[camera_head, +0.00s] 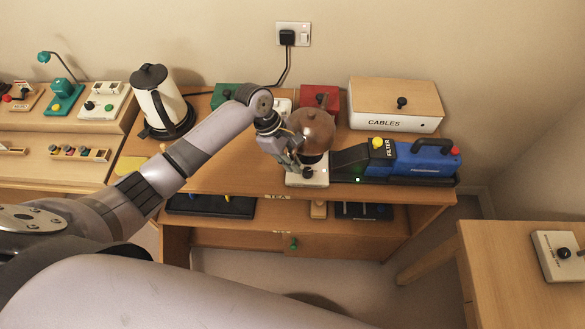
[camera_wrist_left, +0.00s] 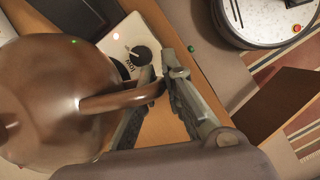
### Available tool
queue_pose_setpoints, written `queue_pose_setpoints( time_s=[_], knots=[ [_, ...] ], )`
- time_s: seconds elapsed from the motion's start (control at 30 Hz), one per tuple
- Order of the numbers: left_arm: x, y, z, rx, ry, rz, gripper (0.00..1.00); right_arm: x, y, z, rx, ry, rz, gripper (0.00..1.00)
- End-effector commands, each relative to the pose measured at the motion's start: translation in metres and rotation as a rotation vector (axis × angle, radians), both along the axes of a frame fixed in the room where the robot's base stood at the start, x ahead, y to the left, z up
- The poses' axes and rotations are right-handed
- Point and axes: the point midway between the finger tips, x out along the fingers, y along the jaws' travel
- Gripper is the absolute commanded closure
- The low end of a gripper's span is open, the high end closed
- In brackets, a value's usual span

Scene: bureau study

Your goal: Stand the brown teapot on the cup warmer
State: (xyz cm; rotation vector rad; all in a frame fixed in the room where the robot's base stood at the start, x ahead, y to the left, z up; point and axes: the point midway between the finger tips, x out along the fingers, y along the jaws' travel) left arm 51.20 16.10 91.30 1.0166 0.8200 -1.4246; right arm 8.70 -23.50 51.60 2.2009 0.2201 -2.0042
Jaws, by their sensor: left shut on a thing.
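The brown teapot (camera_head: 313,128) is round and glossy and looks upright over the cup warmer (camera_head: 318,179), a white box with a black dial. My left gripper (camera_head: 292,150) is at the teapot's near left side. In the left wrist view, its fingers (camera_wrist_left: 158,88) are shut on the handle of the teapot (camera_wrist_left: 45,95). My right gripper is out of view.
A blue and black filter unit (camera_head: 420,158) stands close right of the warmer. A white CABLES box (camera_head: 395,105), a red box (camera_head: 320,97) and a green box (camera_head: 228,94) stand behind. A kettle (camera_head: 158,100) stands left. Bare desk (camera_head: 235,165) lies left of the warmer.

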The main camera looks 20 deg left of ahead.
Motion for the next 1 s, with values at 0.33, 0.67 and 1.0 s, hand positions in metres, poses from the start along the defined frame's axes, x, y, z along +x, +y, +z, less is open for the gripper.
queue_pose_setpoints(
  time_s=[0.33, 0.67, 1.0],
  knots=[
    [0.001, -0.001, -0.038, -0.002, -0.003, -0.001, 1.0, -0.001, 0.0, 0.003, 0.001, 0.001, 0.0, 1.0],
    [0.001, -0.001, -0.04, -0.001, -0.002, -0.001, 1.0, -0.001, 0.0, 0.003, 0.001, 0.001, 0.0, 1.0],
    [-0.001, 0.0, -0.043, 0.001, 0.002, 0.0, 0.72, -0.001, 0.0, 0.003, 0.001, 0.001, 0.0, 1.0]
  ],
)
